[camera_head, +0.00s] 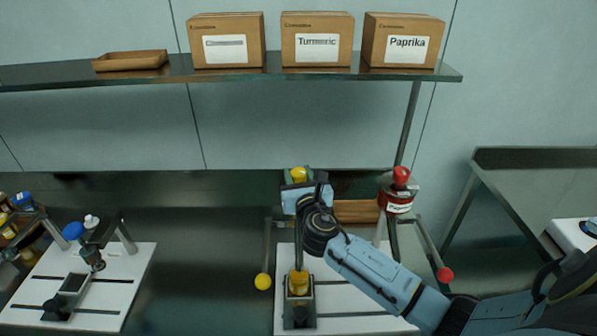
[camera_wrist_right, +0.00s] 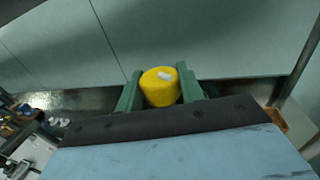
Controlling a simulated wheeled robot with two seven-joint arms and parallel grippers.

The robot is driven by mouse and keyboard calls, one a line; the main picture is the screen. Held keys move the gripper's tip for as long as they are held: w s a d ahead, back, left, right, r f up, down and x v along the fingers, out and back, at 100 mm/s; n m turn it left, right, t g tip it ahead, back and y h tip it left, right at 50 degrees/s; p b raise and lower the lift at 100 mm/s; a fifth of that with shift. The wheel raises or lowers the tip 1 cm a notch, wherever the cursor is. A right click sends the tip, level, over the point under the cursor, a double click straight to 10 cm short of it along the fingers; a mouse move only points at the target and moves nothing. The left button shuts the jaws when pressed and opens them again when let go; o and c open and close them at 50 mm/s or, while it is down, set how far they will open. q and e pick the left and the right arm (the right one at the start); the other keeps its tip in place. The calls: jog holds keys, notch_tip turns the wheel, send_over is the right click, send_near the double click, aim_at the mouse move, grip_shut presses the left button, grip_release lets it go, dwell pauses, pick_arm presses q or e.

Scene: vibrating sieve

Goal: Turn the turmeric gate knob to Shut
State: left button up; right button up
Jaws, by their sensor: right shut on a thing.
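The yellow turmeric gate knob (camera_head: 298,173) sits behind the white plate at the middle right. My right gripper (camera_head: 299,181) reaches it from the front and is shut on it. In the right wrist view the knob (camera_wrist_right: 160,90) is held between two green fingers, with a pale mark on its top. The body under the knob and any Shut marking are hidden by my wrist. My left gripper is not in view.
A red-knobbed Paprika unit (camera_head: 398,198) stands just right of my gripper. A rod with a yellow ball (camera_head: 262,281) hangs to the left. Turmeric (camera_head: 317,42) and Paprika (camera_head: 405,43) boxes stand on the shelf (camera_head: 250,76) above. A blue-knobbed station (camera_head: 73,231) is at left.

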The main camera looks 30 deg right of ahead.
jog(key=m+g+h, duration=0.2)
jog(key=h, duration=0.1)
jog(key=shift+a+m+h, duration=0.1)
jog(key=shift+m+h, duration=0.3)
jog(key=m+g+h, duration=0.2)
jog(key=g+h, duration=0.1)
jog(key=shift+m, duration=0.4)
jog(key=m+g+h+b, duration=0.1)
jog(key=m+g+h, duration=0.2)
jog(key=g, duration=0.1)
jog(key=shift+f+b, duration=0.1)
jog(key=shift+b, duration=0.25)
jog(key=shift+m+g+h+b, duration=0.75)
jog(key=shift+m+g, duration=0.55)
jog(key=shift+g, duration=0.5)
jog(key=o, duration=1)
jog(key=shift+c, duration=0.2)
